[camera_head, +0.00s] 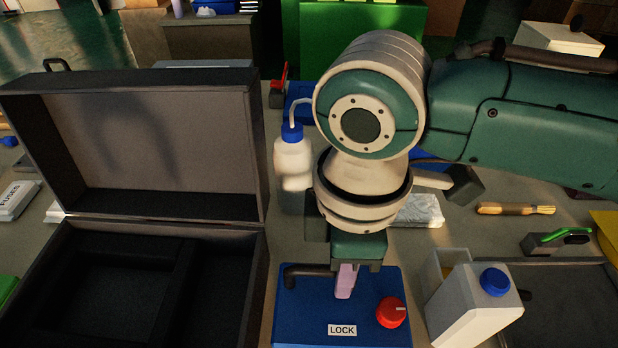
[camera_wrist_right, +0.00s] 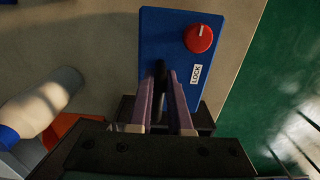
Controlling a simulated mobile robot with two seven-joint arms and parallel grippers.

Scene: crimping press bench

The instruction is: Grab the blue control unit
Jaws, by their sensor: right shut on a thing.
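The blue control unit (camera_head: 300,318) is a flat blue box with a red knob (camera_head: 391,312), a white LOCK label (camera_head: 342,330) and a dark bar handle (camera_head: 298,271). It lies on the bench at the bottom middle of the head view. The unit also shows in the right wrist view (camera_wrist_right: 165,35). My right gripper (camera_head: 345,283) comes down from above onto the unit. In the right wrist view its pale pink fingers (camera_wrist_right: 160,95) are shut on the dark handle, one on each side. The wrist hides part of the handle. My left gripper is in neither view.
An open black case (camera_head: 215,240) with empty compartments stands left of the unit. A white jug with a blue cap (camera_head: 475,310) stands close on its right. A white squeeze bottle (camera_head: 293,165) is behind it. A brush (camera_head: 515,209) and a dark tray (camera_head: 570,290) lie farther right.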

